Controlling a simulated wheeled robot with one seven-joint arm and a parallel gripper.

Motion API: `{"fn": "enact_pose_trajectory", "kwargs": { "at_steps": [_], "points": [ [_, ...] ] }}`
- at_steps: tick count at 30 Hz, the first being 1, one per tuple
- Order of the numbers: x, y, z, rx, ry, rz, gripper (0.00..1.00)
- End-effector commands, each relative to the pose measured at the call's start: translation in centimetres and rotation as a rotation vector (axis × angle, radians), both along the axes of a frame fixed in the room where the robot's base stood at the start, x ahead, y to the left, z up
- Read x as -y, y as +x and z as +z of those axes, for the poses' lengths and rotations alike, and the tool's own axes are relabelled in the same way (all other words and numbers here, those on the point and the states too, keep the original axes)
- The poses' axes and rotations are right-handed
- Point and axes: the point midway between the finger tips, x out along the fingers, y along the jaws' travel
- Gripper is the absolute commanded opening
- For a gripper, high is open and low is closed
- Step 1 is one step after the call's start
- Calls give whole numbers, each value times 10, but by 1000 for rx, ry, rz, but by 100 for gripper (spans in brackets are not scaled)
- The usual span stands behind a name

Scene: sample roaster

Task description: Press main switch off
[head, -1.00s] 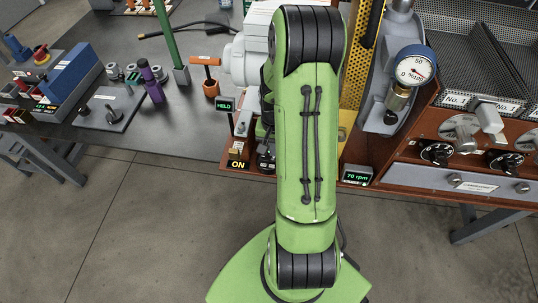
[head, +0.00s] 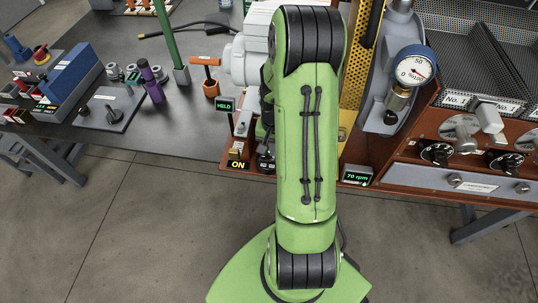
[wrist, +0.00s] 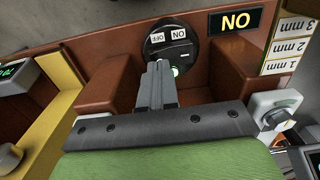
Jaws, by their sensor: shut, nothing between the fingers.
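The main switch (wrist: 183,53) is a round black plate with two white labels, OFF and ON, which appear upside down in the wrist view. A display (wrist: 236,21) beside it glows ON; the display also shows in the head view (head: 237,164). My gripper (wrist: 161,68) is shut and empty, with its fingertips over the near edge of the switch plate, close to the labels. I cannot tell whether they touch it. A small green light shows beside the fingertips. In the head view my arm hides the gripper and most of the switch.
Brown panel walls stand on both sides of the gripper. Labels marked in mm (wrist: 290,47) and a grey knob (wrist: 277,105) lie to the right. A yellow strip (wrist: 66,88) runs at left. In the head view, HELD (head: 225,106) and 70 rpm (head: 357,176) displays flank my arm.

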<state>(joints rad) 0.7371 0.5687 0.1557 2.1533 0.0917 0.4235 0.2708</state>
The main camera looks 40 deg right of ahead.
Motion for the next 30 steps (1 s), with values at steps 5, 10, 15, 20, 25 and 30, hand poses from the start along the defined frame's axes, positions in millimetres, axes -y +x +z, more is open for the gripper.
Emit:
{"fn": "enact_pose_trajectory", "kwargs": {
  "at_steps": [5, 10, 15, 20, 25, 30],
  "points": [
    [0, 0, 0, 0, 0, 0, 0],
    [0, 0, -1, 0, 0, 0, 0],
    [0, 0, -4, 0, 0, 0, 0],
    [0, 0, -6, 0, 0, 0, 0],
    [0, 0, -9, 0, 0, 0, 0],
    [0, 0, -11, 0, 0, 0, 0]
  ]
}}
